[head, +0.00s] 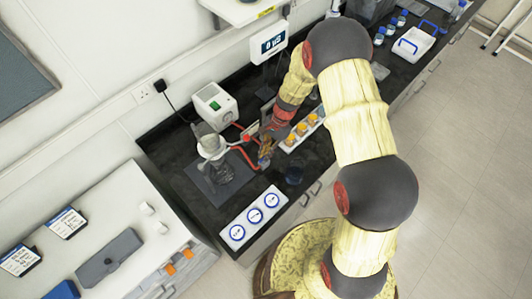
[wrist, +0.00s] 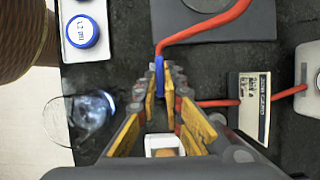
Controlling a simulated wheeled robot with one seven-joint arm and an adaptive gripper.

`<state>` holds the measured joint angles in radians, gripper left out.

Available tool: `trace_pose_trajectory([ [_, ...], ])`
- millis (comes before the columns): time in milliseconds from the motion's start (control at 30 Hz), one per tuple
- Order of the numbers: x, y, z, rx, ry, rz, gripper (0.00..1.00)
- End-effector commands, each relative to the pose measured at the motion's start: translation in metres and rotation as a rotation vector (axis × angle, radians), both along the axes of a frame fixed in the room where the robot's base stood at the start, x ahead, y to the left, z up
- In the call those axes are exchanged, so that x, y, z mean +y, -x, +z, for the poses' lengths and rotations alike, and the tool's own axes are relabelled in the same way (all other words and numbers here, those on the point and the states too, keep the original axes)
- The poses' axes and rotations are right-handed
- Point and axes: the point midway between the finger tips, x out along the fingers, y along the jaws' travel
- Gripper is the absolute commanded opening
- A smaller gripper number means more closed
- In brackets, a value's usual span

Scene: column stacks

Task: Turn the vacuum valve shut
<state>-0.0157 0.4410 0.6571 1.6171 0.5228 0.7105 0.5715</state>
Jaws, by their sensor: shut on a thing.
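The blue valve handle (wrist: 159,72) stands upright between my fingertips in the wrist view, on the red hose line. My gripper (wrist: 161,92) is shut on it, with a finger on either side. In the head view my gripper (head: 266,150) is low over the dark bench, in front of the white pump box (head: 208,108). A red hose (wrist: 205,25) runs from the valve towards the top right of the wrist view, and another red hose (wrist: 215,103) passes to the right. The valve body is mostly hidden by my fingers.
A glass vessel (wrist: 90,115) stands close to the left of my fingers. A white rack with orange-topped items (head: 303,128) lies right of my gripper. A filter vessel (head: 212,147) on a grey mat is to the left. A white tray with blue-rimmed lids (head: 237,232) is in front.

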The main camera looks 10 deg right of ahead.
Motion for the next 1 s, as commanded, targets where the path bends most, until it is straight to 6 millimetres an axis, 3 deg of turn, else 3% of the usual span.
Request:
trace_pose_trajectory([
  [267, -0.0010, 0.0012, 0.0000, -0.002, -0.001, -0.145, 0.00],
  [1000, -0.0011, 0.0082, -0.0009, -0.004, -0.002, -0.834, 0.00],
])
